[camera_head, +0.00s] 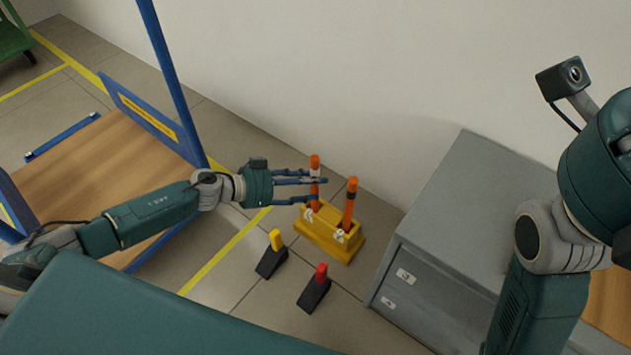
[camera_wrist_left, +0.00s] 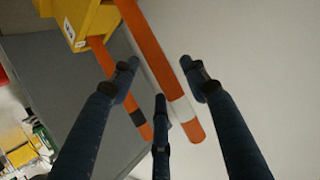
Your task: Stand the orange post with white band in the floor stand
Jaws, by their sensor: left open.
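The orange post with a white band (camera_head: 314,164) stands upright in the left part of the yellow floor stand (camera_head: 328,238); its foot is hidden inside. A second orange post with a black band (camera_head: 349,203) stands in the right part. My left gripper (camera_head: 319,188) is open, its fingers level around the white-banded post. In the left wrist view the white-banded post (camera_wrist_left: 160,50) runs between the spread fingers (camera_wrist_left: 158,68), with a gap showing at the right finger. The black-banded post (camera_wrist_left: 138,118) is to its left, and part of the stand (camera_wrist_left: 92,22) shows at the top.
A grey cabinet (camera_head: 440,270) stands right of the stand. Two black wedges, one with a yellow top (camera_head: 271,262) and one with a red top (camera_head: 314,294), lie on the floor in front. A blue-framed trolley with a wooden deck (camera_head: 100,170) is at left. The wall is behind.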

